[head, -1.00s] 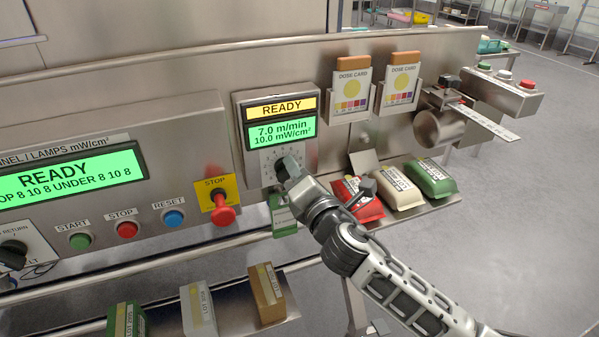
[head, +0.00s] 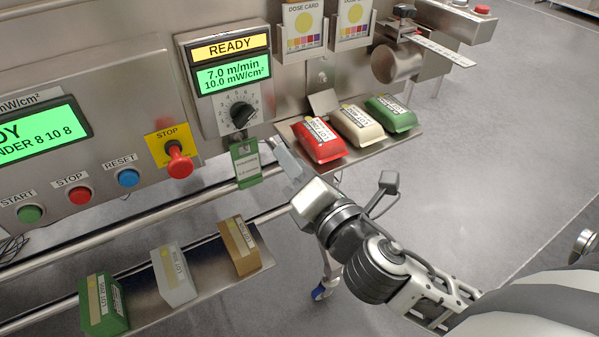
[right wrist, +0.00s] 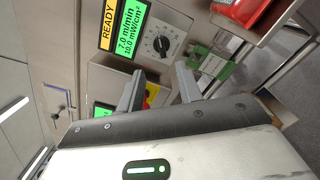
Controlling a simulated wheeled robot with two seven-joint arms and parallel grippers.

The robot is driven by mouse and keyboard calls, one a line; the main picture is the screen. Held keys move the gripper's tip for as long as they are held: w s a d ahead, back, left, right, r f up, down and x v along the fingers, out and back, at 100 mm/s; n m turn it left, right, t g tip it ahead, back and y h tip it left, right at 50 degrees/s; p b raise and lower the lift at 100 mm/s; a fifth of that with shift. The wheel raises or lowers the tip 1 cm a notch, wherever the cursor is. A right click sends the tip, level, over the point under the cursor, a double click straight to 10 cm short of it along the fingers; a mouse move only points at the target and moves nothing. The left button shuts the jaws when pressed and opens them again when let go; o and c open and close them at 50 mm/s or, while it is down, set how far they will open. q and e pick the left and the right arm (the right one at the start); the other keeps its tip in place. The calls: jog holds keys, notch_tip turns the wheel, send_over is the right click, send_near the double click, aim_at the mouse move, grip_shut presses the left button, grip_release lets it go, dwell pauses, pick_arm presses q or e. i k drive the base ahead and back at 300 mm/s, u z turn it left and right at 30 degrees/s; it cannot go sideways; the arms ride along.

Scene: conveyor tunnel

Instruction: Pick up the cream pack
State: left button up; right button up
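The cream pack (head: 362,126) lies on a small metal shelf (head: 411,134), between a red pack (head: 319,141) and a green pack (head: 391,113). My right gripper (head: 287,158) is in front of and below the shelf, left of the red pack, and apart from the cream pack. In the right wrist view its two fingers (right wrist: 160,88) stand apart with nothing between them. That view shows the red pack (right wrist: 243,9) at the top edge, but not the cream pack. My left gripper is not in view.
A control box with a dial (head: 242,114) and a hanging green tag (head: 246,163) stand left of the shelf. Dose cards (head: 303,24) hang above it. A lower shelf (head: 207,293) holds several boxes. Open floor (head: 480,160) lies to the right.

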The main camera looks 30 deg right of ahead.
aim_at(362, 130)
jog(key=z, duration=1.25)
